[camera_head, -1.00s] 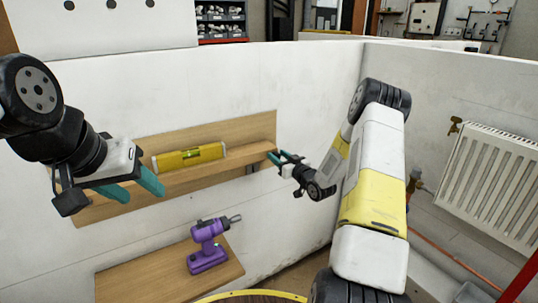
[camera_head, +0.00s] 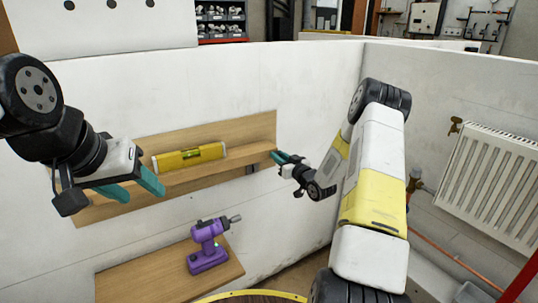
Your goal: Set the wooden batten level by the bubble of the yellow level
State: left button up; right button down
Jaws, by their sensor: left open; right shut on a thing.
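The wooden batten (camera_head: 222,172) runs along the white wall like a narrow ledge, its right end higher in the picture than its left. The yellow level (camera_head: 188,157) lies on top of it, near the middle. Its green vial (camera_head: 186,154) shows, but the bubble is too small to read. My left gripper (camera_head: 138,190) is open, with teal fingers in front of the batten's left part, and hides some of it. My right gripper (camera_head: 279,156) is shut on the batten's right end.
A purple drill (camera_head: 207,247) stands on a wooden board (camera_head: 140,277) below the batten. A white radiator (camera_head: 495,185) with a brass valve hangs on the right wall. A red-orange pipe (camera_head: 455,262) runs low at the right. The wall between batten and drill is clear.

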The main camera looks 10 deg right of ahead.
dwell(0.7)
jog(key=shift+r, duration=1.15)
jog(key=c, duration=1.2)
grip_release()
jog(key=shift+c, duration=0.2)
jog(key=shift+f, duration=0.1)
jog(key=v, duration=0.7)
jog(key=shift+s+d, duration=0.2)
jog(key=shift+s, duration=0.15)
